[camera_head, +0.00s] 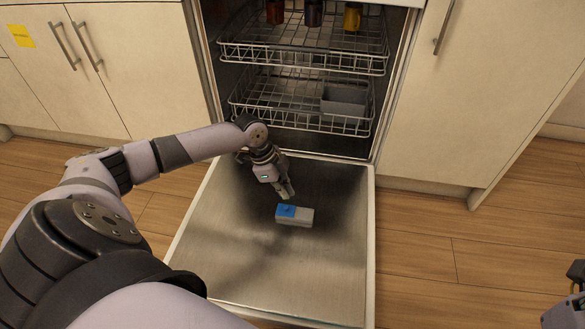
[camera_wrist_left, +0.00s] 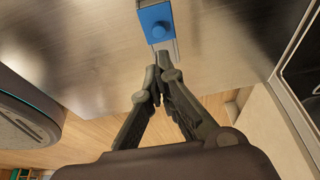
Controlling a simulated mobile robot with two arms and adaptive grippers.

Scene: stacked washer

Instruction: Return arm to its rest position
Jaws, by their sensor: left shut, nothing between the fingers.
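My left arm reaches in from the left in the head view. Its left gripper (camera_head: 287,192) is above the open door of the dishwasher-like appliance. The fingers of the left gripper (camera_wrist_left: 162,80) are together and empty in the left wrist view. Just past the fingertips is a small grey box with a blue part (camera_head: 294,215), on the inner face of the lowered door (camera_head: 235,265). Its blue part with a round knob (camera_wrist_left: 156,25) shows at the top of the left wrist view. Part of my right arm shows at the lower right edge; its fingertips are not clearly visible.
The lower rack (camera_head: 290,112) holds a grey basket (camera_head: 344,100). The upper rack (camera_head: 300,58) holds dark red, dark and yellow cups (camera_head: 352,17). Cream cabinets (camera_head: 480,90) stand on both sides. Wooden floor (camera_head: 430,250) is clear to the right of the door.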

